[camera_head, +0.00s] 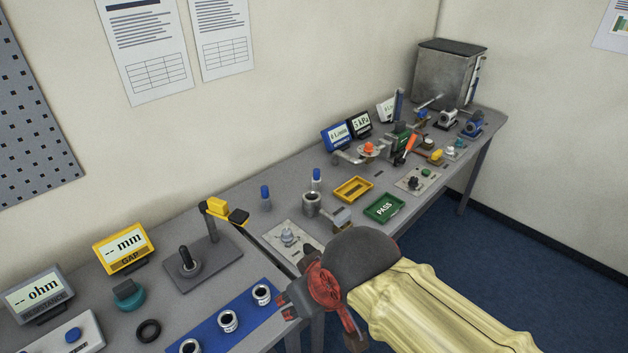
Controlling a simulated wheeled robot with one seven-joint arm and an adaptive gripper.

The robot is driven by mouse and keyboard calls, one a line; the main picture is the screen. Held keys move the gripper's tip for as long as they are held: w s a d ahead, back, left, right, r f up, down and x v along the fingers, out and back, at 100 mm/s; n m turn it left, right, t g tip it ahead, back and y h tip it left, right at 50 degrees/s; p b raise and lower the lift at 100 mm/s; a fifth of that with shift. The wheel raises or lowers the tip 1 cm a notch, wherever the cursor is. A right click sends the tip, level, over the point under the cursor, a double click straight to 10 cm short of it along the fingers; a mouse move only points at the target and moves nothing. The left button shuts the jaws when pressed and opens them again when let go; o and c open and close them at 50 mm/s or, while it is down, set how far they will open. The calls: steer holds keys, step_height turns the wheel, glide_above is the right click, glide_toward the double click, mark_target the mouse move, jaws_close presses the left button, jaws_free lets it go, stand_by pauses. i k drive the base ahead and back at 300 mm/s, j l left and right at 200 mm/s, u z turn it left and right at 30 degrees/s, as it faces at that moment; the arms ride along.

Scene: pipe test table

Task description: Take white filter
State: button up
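No thing in view is plainly marked as a white filter. Several small whitish cylinders with dark centres stand in a row on a blue mat (207,325) at the lower left: one at the right end (262,294), one in the middle (228,320), and one at the bottom (190,347) partly cut off by the picture's edge. I cannot tell whether any of them is the filter. My gripper (286,302), dark with red parts, is just right of the mat, near the right-end cylinder. Its fingers are small and partly hidden, and no held thing shows.
A grey stand with a yellow-and-black gauge (226,211) rises behind the mat. A black ring (148,330) lies left of it. Yellow (353,189) and green PASS (384,208) trays sit farther right. Valves and a metal box (447,75) crowd the far end.

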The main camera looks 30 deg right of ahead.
mark_target(316, 179)
steer(key=z, duration=1)
steer(key=i+z, duration=0.6)
